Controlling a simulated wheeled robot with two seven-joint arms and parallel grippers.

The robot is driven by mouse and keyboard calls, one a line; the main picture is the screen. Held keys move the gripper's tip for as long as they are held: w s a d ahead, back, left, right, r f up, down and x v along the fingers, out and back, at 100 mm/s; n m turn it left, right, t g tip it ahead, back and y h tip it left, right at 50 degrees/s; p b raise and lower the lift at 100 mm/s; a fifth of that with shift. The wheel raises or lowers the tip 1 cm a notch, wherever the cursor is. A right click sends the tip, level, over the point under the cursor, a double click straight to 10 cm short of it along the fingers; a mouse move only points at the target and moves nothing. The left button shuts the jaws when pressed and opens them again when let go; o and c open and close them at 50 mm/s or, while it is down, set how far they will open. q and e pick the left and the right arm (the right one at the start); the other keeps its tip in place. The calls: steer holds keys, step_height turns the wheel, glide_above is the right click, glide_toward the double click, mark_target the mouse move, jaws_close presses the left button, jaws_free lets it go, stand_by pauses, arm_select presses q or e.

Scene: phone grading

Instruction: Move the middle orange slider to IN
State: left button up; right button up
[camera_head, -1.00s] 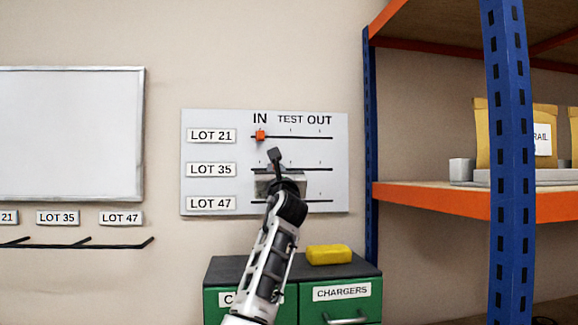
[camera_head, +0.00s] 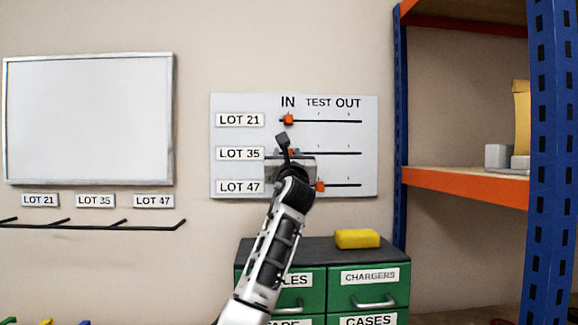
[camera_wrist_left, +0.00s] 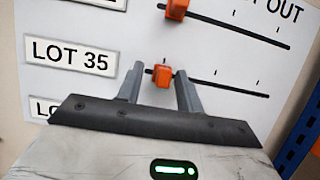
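The middle orange slider (camera_head: 291,153) sits on the LOT 35 line, near its left end below the IN heading (camera_head: 288,102). In the left wrist view the slider (camera_wrist_left: 162,76) stands between the two grey fingers of my left gripper (camera_wrist_left: 160,80). The fingers are apart, with a gap visible on each side of the slider. In the head view my left gripper (camera_head: 290,158) is at the board (camera_head: 365,138), and its hand partly hides the LOT 35 row. My right gripper is not in view.
The LOT 21 slider (camera_head: 288,119) is under IN. The LOT 47 slider (camera_head: 320,187) is under TEST. A green drawer cabinet (camera_head: 330,282) with a yellow block (camera_head: 357,239) stands below. A blue and orange shelf (camera_head: 470,185) is to the right.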

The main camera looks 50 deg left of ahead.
arm_select(q)
steer(key=b+v, duration=0.4)
steer(key=v, duration=1.1)
steer(key=shift+s+d+f, duration=0.15)
steer(key=shift+s+f, duration=0.05)
steer(key=shift+f, duration=0.1)
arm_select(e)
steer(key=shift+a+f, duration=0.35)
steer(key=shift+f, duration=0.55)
